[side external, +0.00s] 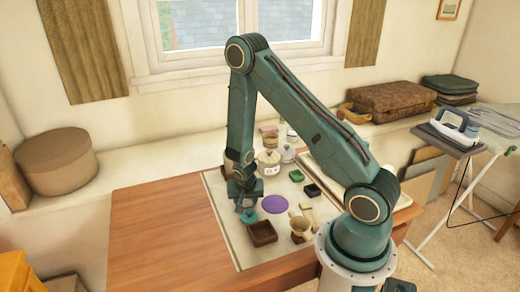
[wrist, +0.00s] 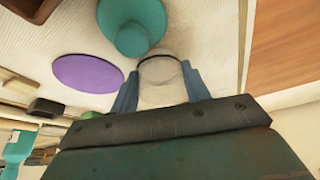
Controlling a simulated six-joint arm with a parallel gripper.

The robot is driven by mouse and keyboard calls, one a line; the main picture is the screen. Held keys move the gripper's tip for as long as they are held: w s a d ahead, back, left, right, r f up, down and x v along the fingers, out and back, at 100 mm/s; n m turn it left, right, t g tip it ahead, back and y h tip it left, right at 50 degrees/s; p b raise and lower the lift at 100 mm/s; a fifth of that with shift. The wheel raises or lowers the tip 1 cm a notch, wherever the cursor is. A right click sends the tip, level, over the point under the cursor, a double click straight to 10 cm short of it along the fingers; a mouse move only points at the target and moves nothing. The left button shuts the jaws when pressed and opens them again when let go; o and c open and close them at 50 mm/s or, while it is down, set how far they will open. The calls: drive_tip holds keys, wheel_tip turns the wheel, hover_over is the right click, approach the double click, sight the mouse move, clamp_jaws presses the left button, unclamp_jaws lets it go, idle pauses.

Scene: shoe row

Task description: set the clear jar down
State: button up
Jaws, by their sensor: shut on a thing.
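In the wrist view, the clear jar (wrist: 162,85) is between the two blue fingers of my gripper (wrist: 160,90), which is shut on it. The jar's dark-rimmed end shows. Its far part is hidden behind the dark gripper body. In the side view my gripper (side external: 246,203) is low over the pale mat (side external: 222,207), close to a teal round piece (side external: 250,217). I cannot make out the jar clearly there, nor whether it touches the mat. The teal piece also shows in the wrist view (wrist: 133,22), just beyond the jar.
A flat purple disc (side external: 273,204) lies right of my gripper. The wooden table (side external: 165,235) is bare at left.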

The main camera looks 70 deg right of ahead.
drive_tip(key=shift+f, duration=0.15)
drive_tip(key=o, duration=1.1)
drive_tip(key=shift+c, duration=0.2)
drive_tip(key=v, duration=1.2)
drive_tip(key=shift+r, duration=0.2)
